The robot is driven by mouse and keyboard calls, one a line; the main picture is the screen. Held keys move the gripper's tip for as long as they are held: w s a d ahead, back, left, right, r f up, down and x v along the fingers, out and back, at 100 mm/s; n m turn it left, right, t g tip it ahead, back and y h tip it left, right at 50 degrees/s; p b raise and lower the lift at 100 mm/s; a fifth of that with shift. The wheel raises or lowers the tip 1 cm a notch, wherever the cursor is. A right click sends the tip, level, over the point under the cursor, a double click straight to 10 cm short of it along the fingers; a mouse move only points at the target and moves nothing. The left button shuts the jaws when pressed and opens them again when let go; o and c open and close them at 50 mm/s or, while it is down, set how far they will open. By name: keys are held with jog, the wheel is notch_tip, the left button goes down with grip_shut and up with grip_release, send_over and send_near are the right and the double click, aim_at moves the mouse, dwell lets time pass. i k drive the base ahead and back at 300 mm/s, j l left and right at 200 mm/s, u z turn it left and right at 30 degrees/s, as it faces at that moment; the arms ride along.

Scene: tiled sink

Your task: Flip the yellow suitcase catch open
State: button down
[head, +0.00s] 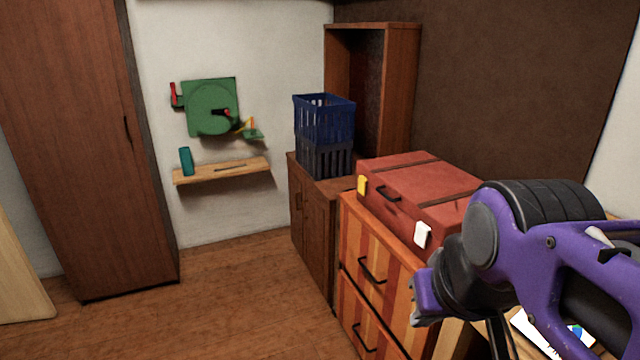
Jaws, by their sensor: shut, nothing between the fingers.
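The red-brown suitcase (425,180) lies flat, lid closed, on the striped wooden drawer cabinet (372,238). Its small yellow catch (362,185) is on the front face near the left corner. A white catch (423,234) is on the same face near the right end, and a dark handle (388,193) sits between them. My gripper (420,305) is at the lower right, shut and empty, beside the cabinet's right side. It is below and right of the yellow catch, well apart from it. My purple arm hides the suitcase's right end.
A wall shelf (222,171) and a tall wardrobe (85,150) are farther left. The wooden floor (220,300) before the drawers is clear.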

aim_at(362, 186)
jog(key=i+j, duration=1.65)
jog(key=k+j+z, duration=0.15)
jog(key=k+j, duration=0.35)
jog(key=i+l+u, duration=0.1)
jog(key=i+l, duration=0.45)
